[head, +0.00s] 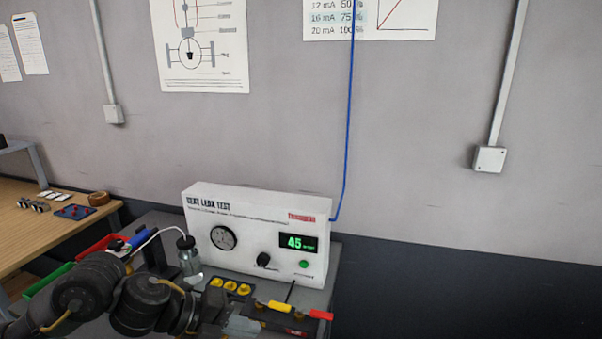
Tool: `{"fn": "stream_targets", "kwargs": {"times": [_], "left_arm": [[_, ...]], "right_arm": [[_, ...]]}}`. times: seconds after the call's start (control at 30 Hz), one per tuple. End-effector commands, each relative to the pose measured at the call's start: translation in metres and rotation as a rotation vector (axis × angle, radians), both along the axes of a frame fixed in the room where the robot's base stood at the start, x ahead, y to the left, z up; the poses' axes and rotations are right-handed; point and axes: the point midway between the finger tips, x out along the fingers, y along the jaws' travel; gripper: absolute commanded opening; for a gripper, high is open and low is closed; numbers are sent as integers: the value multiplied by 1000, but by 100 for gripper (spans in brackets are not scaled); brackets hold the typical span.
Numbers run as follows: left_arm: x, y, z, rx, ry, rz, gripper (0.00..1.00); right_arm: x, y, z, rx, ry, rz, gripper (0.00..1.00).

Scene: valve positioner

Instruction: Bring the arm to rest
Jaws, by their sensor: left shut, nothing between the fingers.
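My left arm comes in from the lower left. Its left gripper (242,325) is low at the bottom of the view, in front of the seat leak test box (258,209). The gripper is shut and holds nothing; its tips are partly lost among the dark tools beside it. The white test box stands on the grey bench, with a round gauge (223,238), a black knob (263,260) and a green display (297,243) reading 45. My right gripper is not in view.
A clear bottle (188,262) with a white tube stands left of the box. A yellow-cupped tray (230,287) and yellow- and red-handled tools (280,306) lie close to the gripper. Red and green bins (103,245) are behind my arm. A wooden table (40,225) stands at left.

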Motion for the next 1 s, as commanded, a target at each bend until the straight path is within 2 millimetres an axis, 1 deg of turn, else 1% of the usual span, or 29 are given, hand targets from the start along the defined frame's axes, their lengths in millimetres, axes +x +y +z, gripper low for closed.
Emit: {"fn": "stream_targets", "kwargs": {"times": [0.13, 0.27, 0.4, 0.47, 0.5, 0.57, 0.63, 0.67, 0.73, 0.77, 0.8, 0.87, 0.9, 0.97, 1.0], "left_arm": [[-2, -19, -6, -93, 11, 65, 0], [-3, -34, -10, -197, 32, 162, 0], [-3, -45, -17, -338, 92, 335, 0], [-2, -45, -24, -412, 139, 450, 0], [-2, -42, -29, -462, 179, 543, 0], [-3, -31, -42, -528, 254, 701, 0], [-8, -12, -63, -585, 352, 899, 0], [-13, -2, -74, -603, 399, 988, 0], [-28, 24, -104, -629, 516, 1204, 0], [-38, 36, -117, -631, 567, 1295, 0], [-52, 51, -135, -629, 634, 1413, 0], [-76, 72, -159, -616, 724, 1570, 0], [-91, 83, -172, -601, 775, 1657, 0], [-114, 96, -189, -578, 843, 1771, 0], [-128, 104, -198, -562, 883, 1838, 0]], "right_arm": [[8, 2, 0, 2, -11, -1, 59], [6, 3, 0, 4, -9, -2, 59], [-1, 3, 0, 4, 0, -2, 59], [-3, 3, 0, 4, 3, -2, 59], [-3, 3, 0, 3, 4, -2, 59], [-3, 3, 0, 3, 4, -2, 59], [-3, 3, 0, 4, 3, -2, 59], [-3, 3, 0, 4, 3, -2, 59], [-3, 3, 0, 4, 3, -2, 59], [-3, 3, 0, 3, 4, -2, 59], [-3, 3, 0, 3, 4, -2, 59], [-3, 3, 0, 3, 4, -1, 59], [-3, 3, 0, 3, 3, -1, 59], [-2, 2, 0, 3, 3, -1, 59], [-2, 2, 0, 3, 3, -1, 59]]}}
